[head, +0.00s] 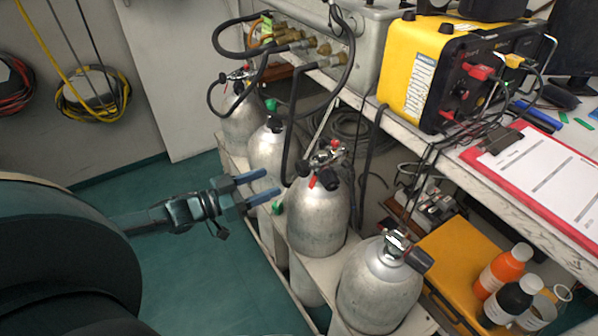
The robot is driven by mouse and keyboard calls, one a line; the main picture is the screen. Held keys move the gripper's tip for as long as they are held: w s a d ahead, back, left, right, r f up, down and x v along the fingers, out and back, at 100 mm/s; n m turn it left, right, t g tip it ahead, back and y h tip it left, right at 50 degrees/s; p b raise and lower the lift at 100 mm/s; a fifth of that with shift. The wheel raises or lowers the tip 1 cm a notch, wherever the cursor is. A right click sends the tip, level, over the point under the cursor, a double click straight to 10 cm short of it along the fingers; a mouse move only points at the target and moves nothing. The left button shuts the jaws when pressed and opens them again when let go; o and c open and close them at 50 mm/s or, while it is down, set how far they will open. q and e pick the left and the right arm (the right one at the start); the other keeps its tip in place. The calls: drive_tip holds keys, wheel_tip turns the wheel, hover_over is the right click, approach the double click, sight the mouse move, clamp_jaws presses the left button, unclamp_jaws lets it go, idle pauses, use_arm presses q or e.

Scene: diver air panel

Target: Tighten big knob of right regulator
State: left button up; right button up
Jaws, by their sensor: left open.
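Several silver tanks stand in a row. A regulator (326,160) with gauges, hoses and red parts sits on top of the third tank (320,215). A dark round knob (329,181) shows at its front; I cannot tell for sure that it is the big knob. Another regulator (240,76) sits on the farthest tank (243,115). My left gripper (273,184) comes in from the left. Its two blue fingers are apart and empty, in front of the second tank and left of the third tank's regulator, touching nothing that I can make out. My right gripper is out of view.
Black hoses (292,115) hang close to the right of my left gripper. The nearest tank (378,285) has a valve with a black knob (417,259). A bench with a yellow unit (413,70) and a red clipboard (585,213) stands at right. The green floor (205,270) at left is clear.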

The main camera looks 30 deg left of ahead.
sight(298, 171)
use_arm(q)
drive_tip(key=b+x, duration=0.1)
drive_tip(key=x, duration=0.8)
drive_tip(key=shift+w, duration=0.1)
drive_tip(key=shift+c, duration=0.2)
drive_tip(key=c, duration=0.9)
drive_tip(key=shift+c, duration=0.2)
